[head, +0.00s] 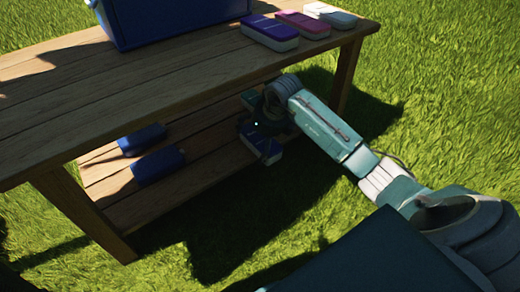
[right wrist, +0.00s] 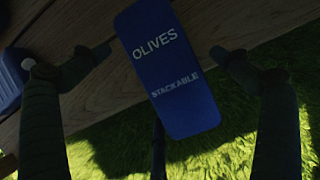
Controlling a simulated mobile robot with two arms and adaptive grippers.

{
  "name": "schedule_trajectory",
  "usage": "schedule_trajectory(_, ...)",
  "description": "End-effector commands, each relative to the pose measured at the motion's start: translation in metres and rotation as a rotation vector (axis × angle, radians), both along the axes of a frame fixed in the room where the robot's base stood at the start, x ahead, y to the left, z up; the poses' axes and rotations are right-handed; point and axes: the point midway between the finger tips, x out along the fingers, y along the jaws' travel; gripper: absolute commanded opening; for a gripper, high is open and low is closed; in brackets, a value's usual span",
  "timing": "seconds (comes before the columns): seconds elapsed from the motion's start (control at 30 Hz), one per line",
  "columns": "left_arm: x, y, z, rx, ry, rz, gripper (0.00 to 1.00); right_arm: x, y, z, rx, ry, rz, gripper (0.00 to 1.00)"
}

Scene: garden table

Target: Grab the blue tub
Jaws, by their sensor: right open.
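A blue tub (right wrist: 170,75) with a blue lid reading "OLIVES" and "STACKABLE" lies at the edge of the wooden boards in the right wrist view. In the head view, this tub (head: 268,151) shows at the right end of the lower shelf, partly hidden by my gripper. My right gripper (head: 262,128) reaches under the tabletop and is open. In the wrist view its fingers stand on either side of the tub, with gaps between; I see no contact. My left gripper is not in view.
Two more blue tubs lie on the lower shelf (head: 108,213), farther left. The tabletop (head: 130,85) overhangs my gripper. On it stand a large blue crate (head: 180,22), a purple tub (head: 268,30), a pink tub (head: 303,22) and a white tub (head: 331,14). Grass surrounds the table.

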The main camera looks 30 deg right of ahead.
Motion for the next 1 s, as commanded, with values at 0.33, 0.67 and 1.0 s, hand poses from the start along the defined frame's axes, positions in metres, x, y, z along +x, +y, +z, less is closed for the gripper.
schedule_trajectory(0.33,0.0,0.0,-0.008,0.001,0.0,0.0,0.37,0.004,0.0,-0.008,0.0,-0.001,0.0,0.93)
schedule_trajectory(0.67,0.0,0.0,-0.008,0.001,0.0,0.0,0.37,0.004,0.0,-0.007,0.0,-0.003,0.0,0.39)
schedule_trajectory(1.0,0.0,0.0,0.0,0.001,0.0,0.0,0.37,0.004,0.0,-0.001,0.0,-0.002,0.0,0.39)
